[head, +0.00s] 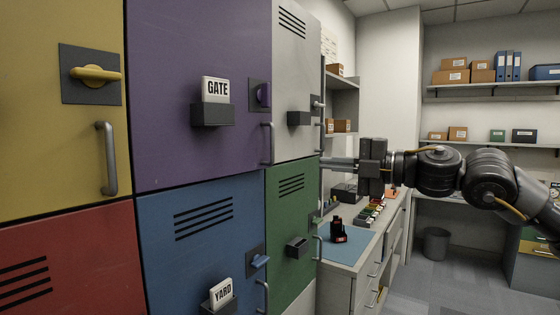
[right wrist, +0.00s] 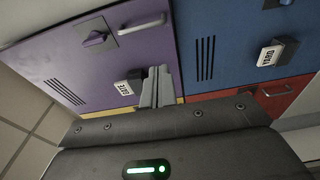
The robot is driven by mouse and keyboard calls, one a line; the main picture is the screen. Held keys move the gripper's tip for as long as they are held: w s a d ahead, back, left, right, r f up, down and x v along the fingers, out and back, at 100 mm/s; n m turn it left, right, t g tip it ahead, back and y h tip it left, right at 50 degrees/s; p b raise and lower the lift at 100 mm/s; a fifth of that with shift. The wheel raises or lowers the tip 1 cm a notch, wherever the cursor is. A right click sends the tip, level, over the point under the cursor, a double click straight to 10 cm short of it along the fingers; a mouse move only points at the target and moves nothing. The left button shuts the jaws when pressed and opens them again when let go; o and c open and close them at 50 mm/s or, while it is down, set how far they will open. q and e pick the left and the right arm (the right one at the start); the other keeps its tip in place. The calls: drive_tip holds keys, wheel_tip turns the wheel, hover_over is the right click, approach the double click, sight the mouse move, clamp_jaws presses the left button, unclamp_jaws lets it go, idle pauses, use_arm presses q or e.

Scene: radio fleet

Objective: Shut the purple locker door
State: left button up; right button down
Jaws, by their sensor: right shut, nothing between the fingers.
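The purple locker door (head: 190,45) fills the upper middle of the head view, with a GATE tag (head: 216,90), an upright latch knob (head: 263,95) and a bar handle (head: 267,143). It looks flush with its neighbours, or nearly so; a small gap cannot be ruled out. The right wrist view shows the purple door (right wrist: 120,60) turned sideways, with its latch knob (right wrist: 96,39) parallel to the bar handle. My right gripper (head: 325,162) is shut and empty, pointing left, right of the purple door in the head view. Its fingers (right wrist: 158,75) overlap the purple door in the right wrist view; contact is unclear. My left gripper is not in view.
Yellow (head: 60,130), red (head: 100,255), blue (head: 200,260), green (head: 285,220) and white (head: 296,65) locker doors surround it. The blue door carries a YARD tag (head: 221,292). A counter with a blue mat (head: 345,247) and radio (head: 337,230) stands to the right. Open floor lies beyond.

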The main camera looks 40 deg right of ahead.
use_arm(q)
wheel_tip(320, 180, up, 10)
drive_tip(key=p, duration=0.9)
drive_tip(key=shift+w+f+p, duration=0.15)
drive_tip(key=shift+p, duration=0.15)
use_arm(e)
drive_tip(key=w+d+x, duration=0.1)
drive_tip(key=d+x, duration=0.1)
drive_tip(key=x, duration=1)
drive_tip(key=shift+w, duration=0.35)
drive_tip(key=shift+r, duration=0.15)
